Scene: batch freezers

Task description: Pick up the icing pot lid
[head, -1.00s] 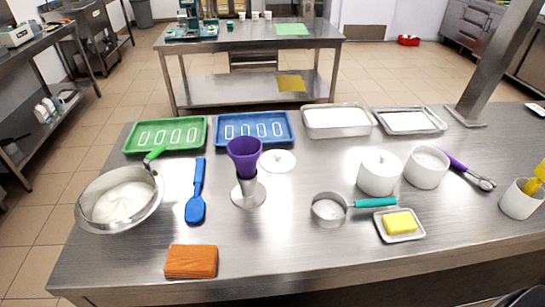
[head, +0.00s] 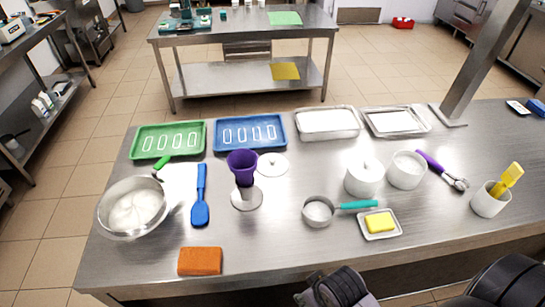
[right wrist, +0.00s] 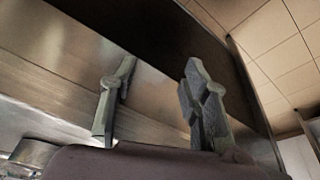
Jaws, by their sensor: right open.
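A round white lid (head: 272,165) with a small knob lies on the steel table behind the purple funnel. A white pot (head: 364,180) stands right of centre with a knobbed white lid (head: 366,163) on it. An open white pot (head: 406,171) stands just right of it. I cannot tell from looks which lid is the icing pot's. My right gripper (right wrist: 158,100) is open and empty in the right wrist view, by the table's edge, apart from both lids. Dark parts of my arm show at the head view's bottom edge. My left gripper is not in view.
The purple funnel (head: 243,165) stands in a metal holder. A measuring cup (head: 319,211) and butter dish (head: 380,225) lie in front of the white pots. A blue spatula (head: 200,200), steel bowl (head: 133,207) and orange block (head: 200,262) are left. Trays line the back.

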